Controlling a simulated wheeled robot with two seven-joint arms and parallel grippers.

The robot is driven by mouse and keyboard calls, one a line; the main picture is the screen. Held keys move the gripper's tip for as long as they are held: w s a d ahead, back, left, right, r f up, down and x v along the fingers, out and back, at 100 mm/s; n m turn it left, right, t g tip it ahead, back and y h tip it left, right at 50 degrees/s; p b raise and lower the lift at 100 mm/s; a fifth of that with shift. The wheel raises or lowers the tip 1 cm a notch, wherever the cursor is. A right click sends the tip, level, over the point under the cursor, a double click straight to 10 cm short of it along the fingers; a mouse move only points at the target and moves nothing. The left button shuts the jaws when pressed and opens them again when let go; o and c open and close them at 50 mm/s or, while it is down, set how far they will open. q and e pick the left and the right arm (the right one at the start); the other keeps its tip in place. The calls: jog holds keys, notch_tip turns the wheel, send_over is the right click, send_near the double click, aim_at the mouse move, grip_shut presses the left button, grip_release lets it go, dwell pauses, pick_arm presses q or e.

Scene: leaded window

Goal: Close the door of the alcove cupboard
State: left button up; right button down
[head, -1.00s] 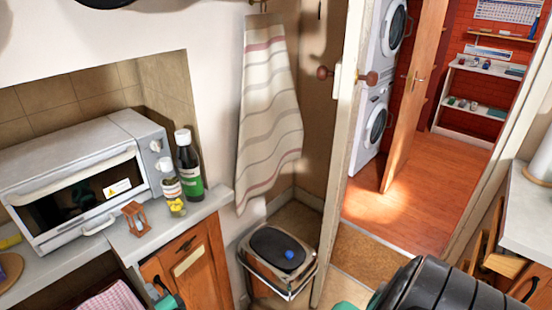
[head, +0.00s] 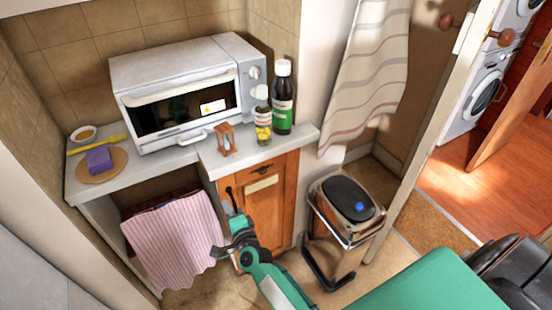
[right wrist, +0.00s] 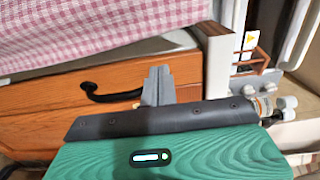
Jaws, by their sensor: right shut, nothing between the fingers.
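The alcove cupboard's orange wooden door (head: 277,212) is below the counter at the centre of the head view, with a dark handle and a pale label near its top. It fills much of the right wrist view (right wrist: 50,110), where its black curved handle (right wrist: 110,96) shows left of the fingers. I cannot tell whether the door is ajar. My right gripper (head: 231,200) is shut and empty in front of the door's left part; its fingertips (right wrist: 157,78) are near the handle. I cannot tell whether they touch the door. My left gripper is not in view.
The counter (head: 185,160) holds a toaster oven (head: 185,90), an hourglass (head: 225,140), a jar and a dark bottle (head: 283,100). A pink checked cloth (head: 172,240) hangs left of the door. A pedal bin (head: 345,205) stands to the right.

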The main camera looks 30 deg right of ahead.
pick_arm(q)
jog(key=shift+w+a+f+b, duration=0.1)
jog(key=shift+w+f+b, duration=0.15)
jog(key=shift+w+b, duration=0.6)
pick_arm(e)
jog(key=s, duration=1.2)
jog(key=shift+d, duration=0.3)
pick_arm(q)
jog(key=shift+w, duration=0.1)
